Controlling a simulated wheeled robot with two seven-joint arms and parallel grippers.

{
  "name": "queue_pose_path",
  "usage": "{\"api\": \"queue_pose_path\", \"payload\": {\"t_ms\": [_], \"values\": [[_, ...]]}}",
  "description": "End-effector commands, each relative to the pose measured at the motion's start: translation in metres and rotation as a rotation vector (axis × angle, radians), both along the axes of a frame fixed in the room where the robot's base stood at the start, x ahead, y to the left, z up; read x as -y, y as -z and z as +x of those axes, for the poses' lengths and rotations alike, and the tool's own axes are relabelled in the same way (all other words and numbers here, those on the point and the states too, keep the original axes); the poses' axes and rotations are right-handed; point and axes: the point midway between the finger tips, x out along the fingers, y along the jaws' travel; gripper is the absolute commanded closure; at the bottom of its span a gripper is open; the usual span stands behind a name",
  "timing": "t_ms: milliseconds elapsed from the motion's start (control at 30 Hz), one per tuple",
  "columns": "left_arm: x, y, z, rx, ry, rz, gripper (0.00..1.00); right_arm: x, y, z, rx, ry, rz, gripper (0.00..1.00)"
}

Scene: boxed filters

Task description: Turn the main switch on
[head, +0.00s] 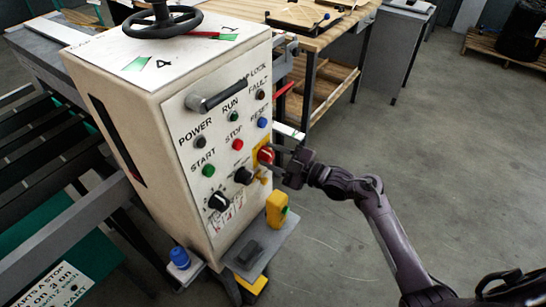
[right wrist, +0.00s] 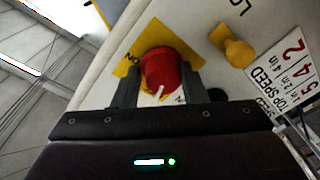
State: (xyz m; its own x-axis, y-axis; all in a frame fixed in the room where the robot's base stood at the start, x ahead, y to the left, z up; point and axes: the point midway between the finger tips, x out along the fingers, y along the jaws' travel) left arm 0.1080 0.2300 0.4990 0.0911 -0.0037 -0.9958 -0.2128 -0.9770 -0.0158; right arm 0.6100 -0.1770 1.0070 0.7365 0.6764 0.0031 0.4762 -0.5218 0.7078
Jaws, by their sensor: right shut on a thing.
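The main switch is a round red knob (head: 266,155) on a yellow plate, on the right edge of the cream control cabinet's (head: 225,145) front panel. In the right wrist view the red knob (right wrist: 163,70) has a white pointer mark, and its yellow plate (right wrist: 128,66) carries black lettering, partly hidden. My right gripper (head: 279,159) reaches in from the right with one finger on each side of the knob. It is shut on the knob, and the fingers (right wrist: 160,88) cover part of the plate. My left gripper is not in view.
A yellow knob (right wrist: 237,52) sits close to the switch. Black dials (head: 243,176), coloured buttons (head: 238,144) and a bar handle (head: 220,95) share the panel. A yellow box (head: 277,210) stands on a low shelf.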

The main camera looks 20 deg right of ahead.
Motion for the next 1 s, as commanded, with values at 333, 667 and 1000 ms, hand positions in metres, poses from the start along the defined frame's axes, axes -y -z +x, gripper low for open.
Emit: {"api": "queue_pose_path", "payload": {"t_ms": [333,667,1000], "values": [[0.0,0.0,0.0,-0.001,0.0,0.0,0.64,-0.003,0.005,-0.003,-0.037,-0.008,0.033,0.84],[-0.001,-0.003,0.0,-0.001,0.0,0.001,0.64,-0.004,0.007,-0.004,-0.176,-0.01,0.205,0.84],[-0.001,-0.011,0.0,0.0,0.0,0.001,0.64,-0.005,0.008,-0.005,-0.379,-0.011,0.46,0.84]]}}
